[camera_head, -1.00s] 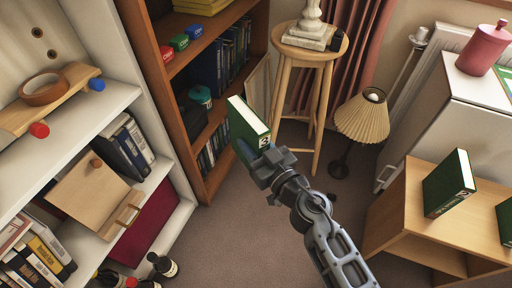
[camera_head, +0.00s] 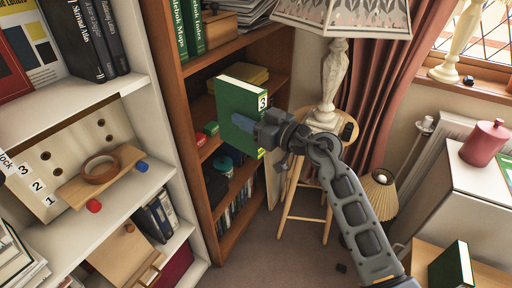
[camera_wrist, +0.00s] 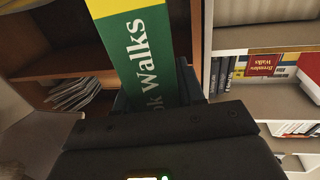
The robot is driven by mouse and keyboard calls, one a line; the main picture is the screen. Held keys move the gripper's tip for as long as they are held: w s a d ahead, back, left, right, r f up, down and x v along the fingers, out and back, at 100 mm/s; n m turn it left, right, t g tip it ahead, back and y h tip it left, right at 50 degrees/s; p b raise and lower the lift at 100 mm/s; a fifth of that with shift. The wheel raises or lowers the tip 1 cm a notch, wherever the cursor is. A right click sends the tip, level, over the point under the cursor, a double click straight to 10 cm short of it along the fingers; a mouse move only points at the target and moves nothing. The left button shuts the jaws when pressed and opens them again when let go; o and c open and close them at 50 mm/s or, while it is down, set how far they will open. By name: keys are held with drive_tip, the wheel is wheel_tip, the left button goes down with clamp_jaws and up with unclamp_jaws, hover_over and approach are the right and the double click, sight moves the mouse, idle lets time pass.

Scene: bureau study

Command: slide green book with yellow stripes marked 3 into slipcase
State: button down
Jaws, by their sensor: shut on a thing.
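The green book with a yellow stripe and a white 3 label (camera_head: 238,102) is in my gripper (camera_head: 262,132), raised in front of the brown bookcase, with its cover facing me. In the wrist view its green spine (camera_wrist: 152,60) has a yellow band and white lettering ending in "Walks". My gripper is shut on the book near its right, spine edge. Two upright green books (camera_head: 187,28) with white titles ending in "Maps" and "Index" stand on the upper shelf. I cannot make out for certain a slipcase.
A lamp (camera_head: 332,80) stands on a stool to the right. A white shelf unit (camera_head: 75,97) is at left. Another green book (camera_head: 452,268) stands on the wooden cabinet at lower right.

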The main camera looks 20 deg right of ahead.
drive_tip(key=w+r+n+g+y+p, duration=0.1)
drive_tip(key=w+r+p, duration=0.2)
drive_tip(key=r, duration=0.7)
drive_tip(key=w+d+r+n+y+p, duration=0.1)
drive_tip(key=w+r+p, duration=0.3)
drive_tip(key=r, duration=0.6)
drive_tip(key=shift+w+r+g+y+p, duration=0.15)
drive_tip(key=shift+r+g+y+p, duration=0.25)
drive_tip(key=shift+y+p, duration=0.15)
drive_tip(key=shift+w, duration=0.1)
drive_tip(key=b+x, duration=0.3)
drive_tip(key=shift+w+f+b, duration=0.1)
drive_tip(key=shift+w+b, duration=0.05)
drive_tip(key=shift+b, duration=0.15)
drive_tip(key=shift+a, duration=0.1)
drive_tip(key=shift+p, duration=1.2)
drive_tip(key=shift+w, duration=0.15)
drive_tip(key=shift+p+x, duration=0.7)
drive_tip(key=shift+x, duration=0.4)
